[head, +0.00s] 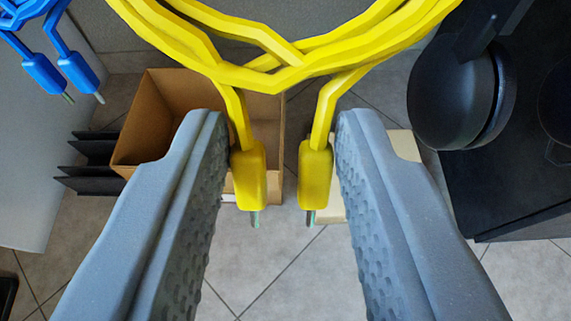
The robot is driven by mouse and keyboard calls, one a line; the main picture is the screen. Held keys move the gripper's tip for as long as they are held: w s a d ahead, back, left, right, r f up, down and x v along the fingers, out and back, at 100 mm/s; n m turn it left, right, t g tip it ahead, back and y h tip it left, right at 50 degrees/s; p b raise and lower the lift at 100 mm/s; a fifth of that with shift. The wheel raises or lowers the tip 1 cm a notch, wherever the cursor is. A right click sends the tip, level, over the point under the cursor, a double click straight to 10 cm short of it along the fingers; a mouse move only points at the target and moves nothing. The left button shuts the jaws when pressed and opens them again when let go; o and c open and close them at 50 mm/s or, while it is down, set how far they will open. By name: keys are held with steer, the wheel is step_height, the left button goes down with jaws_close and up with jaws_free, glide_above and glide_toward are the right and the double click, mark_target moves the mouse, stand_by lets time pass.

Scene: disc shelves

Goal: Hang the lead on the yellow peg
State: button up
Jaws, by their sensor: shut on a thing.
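A yellow lead (290,75) is looped in a coil across the top middle of the view, cut off by the top edge. Its two ends hang down with yellow plugs with metal tips, a left plug (249,176) and a right plug (315,174). My gripper (281,130) has its two grey fingers on either side of these hanging ends and is shut on the yellow lead. The exact contact is hard to make out. No yellow peg can be made out in this view.
A blue lead (45,60) hangs at the top left. An open cardboard box (150,115) is on the tiled floor behind the left finger, with black slats (92,160) beside it. Black round pads (455,95) stand against a dark panel (490,200) at the right.

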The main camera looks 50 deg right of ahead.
mark_target(282, 136)
steer(key=shift+w+d+b, duration=0.35)
steer(key=shift+w+d, duration=0.2)
steer(key=shift+d, duration=0.2)
steer(key=shift+w+d+f+p, duration=0.35)
steer(key=shift+d+p, duration=0.15)
steer(key=o, duration=1.2)
steer(key=p+v, duration=0.3)
steer(key=v, duration=1)
steer(key=shift+s+a+r, duration=0.1)
steer(key=shift+s+a, duration=0.1)
steer(key=shift+a, duration=0.05)
